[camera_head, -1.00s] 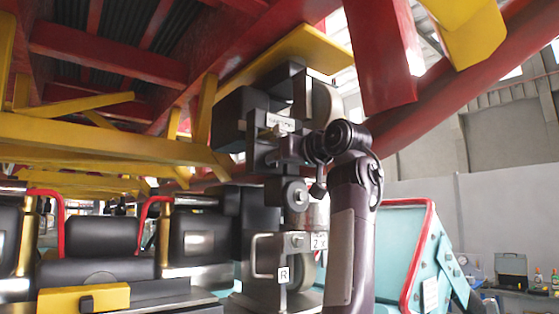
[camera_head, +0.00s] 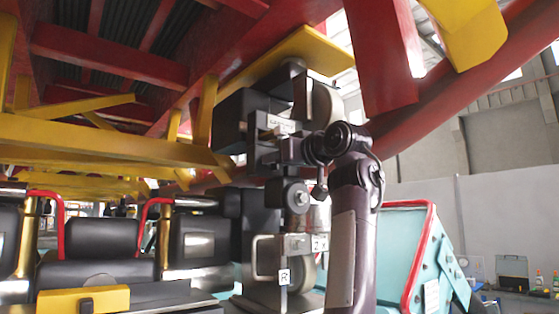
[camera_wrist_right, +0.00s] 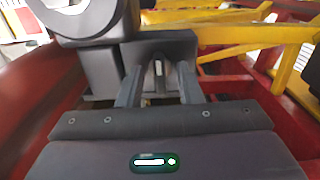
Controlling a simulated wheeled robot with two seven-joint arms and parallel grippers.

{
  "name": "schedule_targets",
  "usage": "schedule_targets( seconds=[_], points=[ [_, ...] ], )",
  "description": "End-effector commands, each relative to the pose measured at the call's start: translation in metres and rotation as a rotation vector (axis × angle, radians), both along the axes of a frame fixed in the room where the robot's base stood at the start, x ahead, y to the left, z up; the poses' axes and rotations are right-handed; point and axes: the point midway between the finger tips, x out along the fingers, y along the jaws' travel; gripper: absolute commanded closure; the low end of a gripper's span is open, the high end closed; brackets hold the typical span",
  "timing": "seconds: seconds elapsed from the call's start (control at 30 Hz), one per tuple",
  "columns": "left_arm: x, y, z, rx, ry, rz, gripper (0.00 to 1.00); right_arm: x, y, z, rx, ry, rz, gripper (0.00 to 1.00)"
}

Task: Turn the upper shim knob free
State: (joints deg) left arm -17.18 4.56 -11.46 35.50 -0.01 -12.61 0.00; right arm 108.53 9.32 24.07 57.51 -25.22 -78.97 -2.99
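The wheel assembly (camera_head: 262,262) stands in the middle of the head view, with an upper block bearing a small white label (camera_head: 279,127). My right gripper (camera_head: 272,157) is at this upper block, and its fingertips are hard to make out there. In the right wrist view my right gripper (camera_wrist_right: 159,82) has its two fingers apart. A small upright knob-like piece (camera_wrist_right: 158,70), probably the upper shim knob, shows between them in front of a dark block. I see gaps on both sides of it. My left gripper is not in view.
Red beams (camera_head: 105,55) and yellow beams (camera_head: 110,135) run overhead and close to the assembly. A wheel (camera_wrist_right: 85,15) is near the gripper at upper left in the wrist view. Black train seats (camera_head: 98,240) stand at left. A teal panel with red edge (camera_head: 418,250) stands at right.

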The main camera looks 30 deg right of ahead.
Motion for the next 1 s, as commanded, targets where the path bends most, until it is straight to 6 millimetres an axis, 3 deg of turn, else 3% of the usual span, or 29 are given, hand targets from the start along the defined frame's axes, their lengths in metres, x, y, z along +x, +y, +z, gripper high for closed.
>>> schedule_targets(
  seconds=[0.17, 0.6, 1.0],
  points=[
    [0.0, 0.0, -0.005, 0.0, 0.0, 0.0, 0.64, -0.004, 0.0, -0.002, 0.0, 0.0, 0.0, 0.67],
    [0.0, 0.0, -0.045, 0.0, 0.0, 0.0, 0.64, -0.069, -0.005, -0.003, 0.0, -0.002, 0.0, 0.67],
    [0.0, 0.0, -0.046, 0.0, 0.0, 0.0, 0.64, -0.077, -0.006, -0.001, 0.0, 0.001, 0.0, 0.67]
  ],
)
